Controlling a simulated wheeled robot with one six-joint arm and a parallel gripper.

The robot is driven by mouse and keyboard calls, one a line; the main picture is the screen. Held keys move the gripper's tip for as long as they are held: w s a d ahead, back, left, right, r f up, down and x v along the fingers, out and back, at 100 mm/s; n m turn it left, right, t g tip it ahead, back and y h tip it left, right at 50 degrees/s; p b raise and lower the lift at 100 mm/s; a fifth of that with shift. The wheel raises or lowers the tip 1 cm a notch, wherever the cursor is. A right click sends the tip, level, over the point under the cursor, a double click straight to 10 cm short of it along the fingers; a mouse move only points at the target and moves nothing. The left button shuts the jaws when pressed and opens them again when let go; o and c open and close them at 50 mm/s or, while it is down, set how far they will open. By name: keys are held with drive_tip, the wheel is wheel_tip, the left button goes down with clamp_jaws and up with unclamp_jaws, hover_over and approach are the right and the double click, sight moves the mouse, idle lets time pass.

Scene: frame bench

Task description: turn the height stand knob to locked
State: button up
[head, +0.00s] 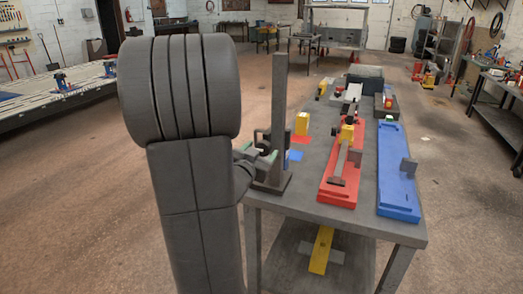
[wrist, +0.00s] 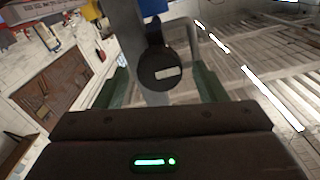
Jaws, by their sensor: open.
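The height stand (head: 279,100) is a tall dark grey post on a flat base at the bench's near left corner. Its knob (wrist: 160,73) is a dark round disc with a short white bar, lying nearly level in the wrist view, and a dark narrow part running up from it. The post (wrist: 128,25) shows behind the knob. My gripper (wrist: 160,88) is open, with one green finger on each side of the knob; I cannot tell whether either touches. In the head view my gripper (head: 257,160) is beside the post's lower part, and the knob is hard to make out.
The grey bench (head: 340,226) carries a red fixture (head: 325,192), a blue fixture (head: 398,190) and a yellow block (head: 301,123) right of the stand. A yellow piece (head: 321,250) lies on the lower shelf. Open floor surrounds the bench.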

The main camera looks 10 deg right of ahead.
drive_tip(key=shift+w+d, duration=0.35)
drive_tip(key=shift+w, duration=0.1)
drive_tip(key=c, duration=1)
